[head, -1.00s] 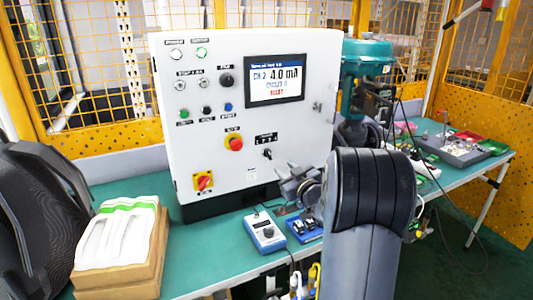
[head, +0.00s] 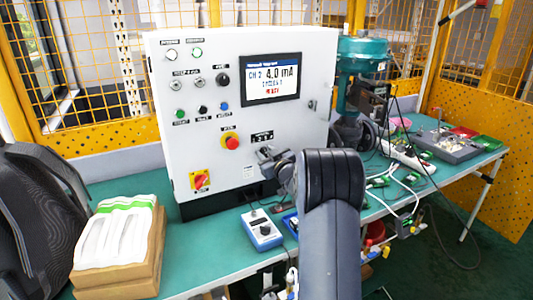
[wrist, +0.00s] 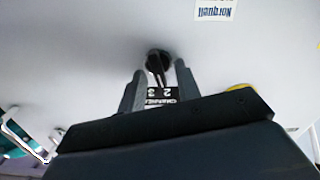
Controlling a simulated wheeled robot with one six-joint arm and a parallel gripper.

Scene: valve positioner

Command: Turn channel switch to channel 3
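The channel switch (wrist: 157,63) is a small dark rotary knob on the white control cabinet (head: 185,140). In the wrist view it lies just ahead of my gripper (wrist: 158,78), between the lines of the two fingers. The fingers are apart, with a gap on each side of the knob's narrow handle. I cannot tell how far the tips reach along it. Part of the channel label (wrist: 161,93) shows between the fingers. In the head view my gripper (head: 268,156) is at the panel and hides the switch. The screen (head: 271,78) reads CH 2 and 4.0 mA.
A red emergency button (head: 232,142) on yellow sits left of my gripper, and a red-yellow switch (head: 200,180) is lower left. A blue handheld device (head: 262,230) lies on the green bench below. A teal actuator (head: 362,58) stands right of the cabinet.

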